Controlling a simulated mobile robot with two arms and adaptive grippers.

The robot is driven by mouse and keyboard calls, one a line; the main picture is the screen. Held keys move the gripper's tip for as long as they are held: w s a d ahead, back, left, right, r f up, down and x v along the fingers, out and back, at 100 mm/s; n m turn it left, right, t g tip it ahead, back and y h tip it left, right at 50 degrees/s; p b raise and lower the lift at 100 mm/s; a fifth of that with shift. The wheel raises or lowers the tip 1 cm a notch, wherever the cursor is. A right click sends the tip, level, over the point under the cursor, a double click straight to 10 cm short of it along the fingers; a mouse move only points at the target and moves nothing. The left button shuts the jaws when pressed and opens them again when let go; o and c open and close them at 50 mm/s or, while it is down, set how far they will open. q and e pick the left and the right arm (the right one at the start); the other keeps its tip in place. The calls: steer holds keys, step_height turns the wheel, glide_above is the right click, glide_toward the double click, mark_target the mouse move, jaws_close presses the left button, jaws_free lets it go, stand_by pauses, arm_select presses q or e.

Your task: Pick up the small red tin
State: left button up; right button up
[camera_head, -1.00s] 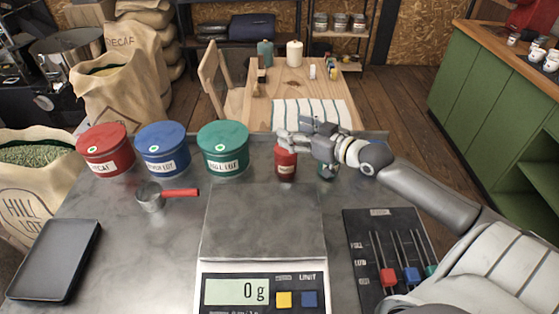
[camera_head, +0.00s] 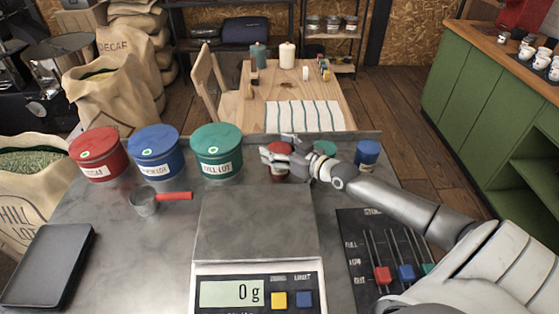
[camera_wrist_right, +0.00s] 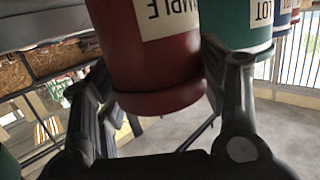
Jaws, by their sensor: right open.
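The small red tin (camera_head: 279,148) stands upright at the back of the grey metal table, right of the large green tin. My right gripper (camera_head: 277,152) is at it, with its fingers around the tin and partly covering its body. In the right wrist view the red tin (camera_wrist_right: 158,60) is upside down in the picture and lies between the spread fingers of my right gripper (camera_wrist_right: 160,95). The gripper is open; whether a finger touches the tin I cannot tell. My left gripper is not in view.
A small green tin (camera_head: 325,148) and a small blue tin (camera_head: 367,153) stand close to the right. Large red (camera_head: 97,153), blue (camera_head: 155,152) and green (camera_head: 217,150) tins stand left. A scale (camera_head: 255,226) and a slider panel (camera_head: 352,262) lie nearer.

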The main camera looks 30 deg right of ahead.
mark_target(271, 146)
steer(key=shift+x, duration=1.55)
steer(key=c, duration=1)
